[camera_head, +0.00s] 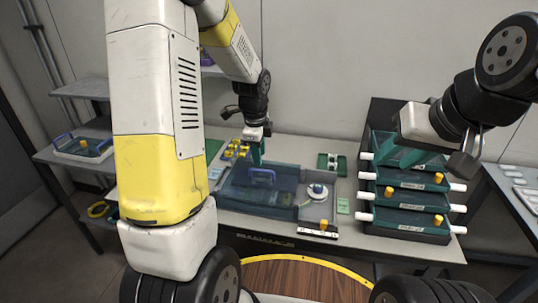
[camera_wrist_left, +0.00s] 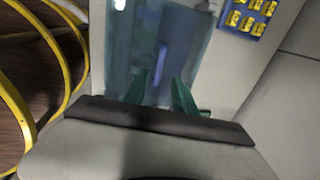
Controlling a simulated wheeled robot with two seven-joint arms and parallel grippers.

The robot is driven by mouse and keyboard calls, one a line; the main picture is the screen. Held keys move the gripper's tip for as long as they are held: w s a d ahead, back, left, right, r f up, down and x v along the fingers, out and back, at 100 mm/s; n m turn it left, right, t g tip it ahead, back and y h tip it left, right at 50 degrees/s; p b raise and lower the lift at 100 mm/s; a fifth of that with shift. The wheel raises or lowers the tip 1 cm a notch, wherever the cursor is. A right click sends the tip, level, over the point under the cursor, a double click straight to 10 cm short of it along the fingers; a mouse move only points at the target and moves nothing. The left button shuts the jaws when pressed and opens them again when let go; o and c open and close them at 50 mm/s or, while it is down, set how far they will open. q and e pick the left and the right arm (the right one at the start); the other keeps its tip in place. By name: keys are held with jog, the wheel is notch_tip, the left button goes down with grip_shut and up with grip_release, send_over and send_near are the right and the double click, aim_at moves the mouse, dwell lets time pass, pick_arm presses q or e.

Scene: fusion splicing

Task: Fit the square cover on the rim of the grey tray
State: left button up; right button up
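The square cover (camera_head: 240,192) is a see-through teal panel with a blue handle (camera_head: 262,177). It lies over the left part of the grey tray (camera_head: 318,212) on the table; I cannot tell whether it sits on the rim. My left gripper (camera_head: 257,155) is above the back of the cover, near the handle. In the left wrist view its teal fingers (camera_wrist_left: 163,88) are apart with nothing between them, and the blue handle (camera_wrist_left: 161,60) shows beyond them. My right gripper (camera_head: 403,158) is at the top of the drawer rack; its fingers blend with the teal drawers.
The dark rack (camera_head: 405,228) of teal drawers with white side knobs stands right of the tray. A round white part (camera_head: 317,190) is in the tray's right side. A blue holder with yellow pieces (camera_head: 236,150) lies behind. Another handled tray (camera_head: 82,146) is on the left shelf.

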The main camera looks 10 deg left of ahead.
pick_arm(q)
jog(key=s+r+n+t+h, duration=0.1)
jog(key=s+r+n+t, duration=0.1)
jog(key=s+r+n, duration=0.95)
jog(key=s+d+r+n+t+h, duration=0.1)
jog(key=s+d+r+n+t, duration=0.1)
jog(key=s+r+n, duration=0.4)
jog(key=s+r, duration=0.1)
jog(key=s, duration=0.4)
jog(key=shift+d, duration=0.15)
jog(key=shift+s, duration=0.1)
dwell(0.7)
